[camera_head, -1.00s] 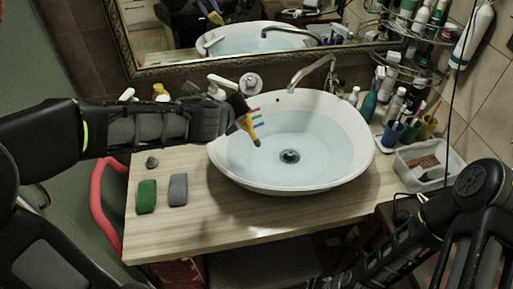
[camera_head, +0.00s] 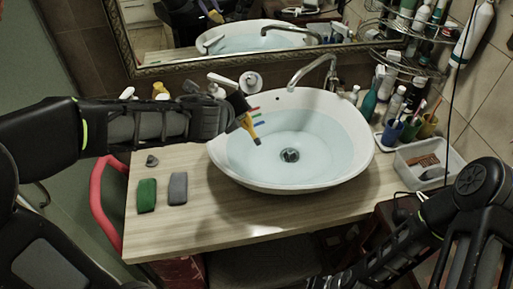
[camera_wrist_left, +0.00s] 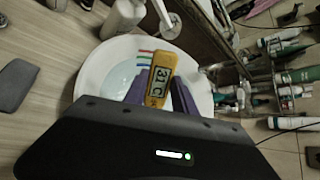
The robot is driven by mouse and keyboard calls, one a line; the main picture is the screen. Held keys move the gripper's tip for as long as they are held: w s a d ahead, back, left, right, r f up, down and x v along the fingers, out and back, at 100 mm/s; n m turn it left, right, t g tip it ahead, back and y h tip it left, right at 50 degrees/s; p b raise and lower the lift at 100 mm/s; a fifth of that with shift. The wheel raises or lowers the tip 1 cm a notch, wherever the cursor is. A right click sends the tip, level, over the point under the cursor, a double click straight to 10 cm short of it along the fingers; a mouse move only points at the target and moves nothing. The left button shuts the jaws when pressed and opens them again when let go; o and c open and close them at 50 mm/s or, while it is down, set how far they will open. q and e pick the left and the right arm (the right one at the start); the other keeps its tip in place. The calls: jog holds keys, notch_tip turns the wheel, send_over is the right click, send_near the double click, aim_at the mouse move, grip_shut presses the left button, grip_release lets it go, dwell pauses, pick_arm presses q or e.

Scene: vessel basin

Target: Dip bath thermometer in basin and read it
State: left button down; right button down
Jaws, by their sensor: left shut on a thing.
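The yellow bath thermometer (camera_head: 250,128) with coloured tabs is held by my left gripper (camera_head: 240,106). It hangs tilted, tip down, over the left part of the white basin (camera_head: 240,183), which holds pale blue water (camera_head: 318,147). I cannot tell whether the tip touches the water. In the left wrist view the thermometer (camera_wrist_left: 160,86) sits between the gripper's fingers (camera_wrist_left: 158,92), and its display faces the camera and appears to read 31 C. My right arm is at the lower right of the head view; its gripper is not in view.
A green block (camera_head: 147,195), a grey block (camera_head: 178,188) and a small dark stone (camera_head: 152,161) lie on the wooden counter (camera_head: 200,235) left of the basin. A faucet (camera_head: 313,68) stands behind it. Bottles, cups and a clear tray (camera_head: 428,160) crowd the right side.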

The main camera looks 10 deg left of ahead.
dwell(0.3)
pick_arm(q)
jog(key=shift+r, duration=1.55)
jog(key=shift+f, duration=0.2)
notch_tip(320, 180, down, 9)
jog(key=s+b, duration=0.2)
jog(key=b, duration=0.2)
